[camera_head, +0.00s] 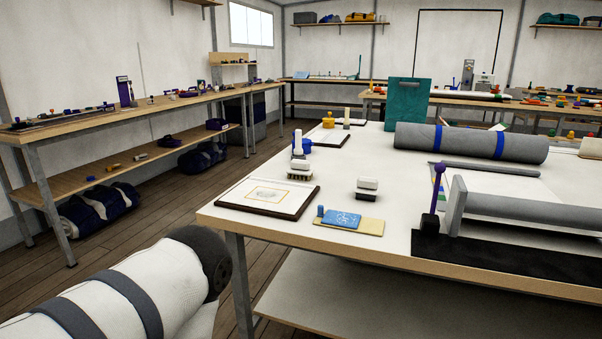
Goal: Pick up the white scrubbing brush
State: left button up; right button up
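Two small white-topped brush-like things stand near the left front of the white-topped table (390,146). I cannot tell for sure which is the scrubbing brush. Nothing is seen holding either one. Neither of my grippers is in view.
A dark-edged board (267,195), a blue card on a tan base (348,221) and a grey raised bar (525,212) lie near the front edge. A large grey roll (470,143) lies behind. A white banded cylinder fills the lower left; I cannot tell if it is mine.

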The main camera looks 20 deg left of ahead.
aim_at(300, 169)
jog(key=i+j, duration=0.15)
jog(key=j, duration=0.3)
jog(key=i+j+z, duration=0.1)
jog(key=j, duration=0.35)
jog(key=i+j+z, duration=0.1)
jog(key=j, duration=0.4)
jog(key=i+j, duration=0.1)
jog(key=j, duration=0.35)
jog(key=i+j+z, duration=0.1)
jog(key=j, duration=0.4)
